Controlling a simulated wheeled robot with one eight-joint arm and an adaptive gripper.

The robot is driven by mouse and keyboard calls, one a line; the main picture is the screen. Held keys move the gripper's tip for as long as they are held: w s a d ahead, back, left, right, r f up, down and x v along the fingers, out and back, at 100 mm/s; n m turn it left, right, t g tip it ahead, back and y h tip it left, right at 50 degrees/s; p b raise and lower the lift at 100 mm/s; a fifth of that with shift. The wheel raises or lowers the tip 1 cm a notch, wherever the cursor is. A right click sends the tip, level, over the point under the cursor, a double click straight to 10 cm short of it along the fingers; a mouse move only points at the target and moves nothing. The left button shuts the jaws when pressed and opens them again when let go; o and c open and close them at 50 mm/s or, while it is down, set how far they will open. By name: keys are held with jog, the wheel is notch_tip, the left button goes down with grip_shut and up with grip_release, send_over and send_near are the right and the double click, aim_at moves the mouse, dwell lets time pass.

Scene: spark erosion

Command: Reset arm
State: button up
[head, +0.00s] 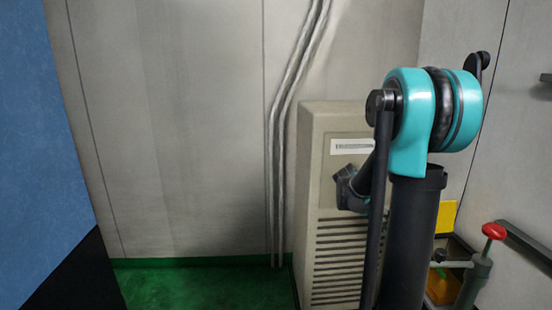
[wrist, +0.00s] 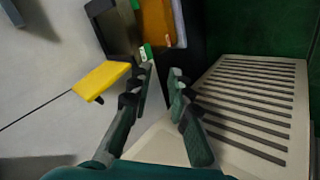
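My gripper (wrist: 161,75) shows in the wrist view with its two dark fingers apart. Nothing shows between the fingertips. My teal and black arm (head: 410,170) stands on the right side of the head view, in front of a beige cabinet. I cannot make out the fingers in the head view.
The beige cabinet (head: 320,150) has a slotted front, also in the wrist view (wrist: 240,115). Yellow pieces (head: 446,217) and a red-knobbed fixture (head: 494,231) stand at right. A blue panel (head: 35,140) edges the left. Green floor (head: 205,288) between is clear.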

jog(key=s+a+f+n+t+y, duration=0.1)
jog(key=s+a+f+y, duration=0.3)
jog(key=s+a, duration=0.5)
jog(key=s+a+f+n+t+y, duration=0.2)
jog(key=s+a+f+n+y, duration=0.1)
jog(key=s+a, duration=0.7)
jog(key=shift+s+a+f+y, duration=0.3)
jog(key=shift+s+f+y, duration=0.15)
jog(key=shift+f+y, duration=0.3)
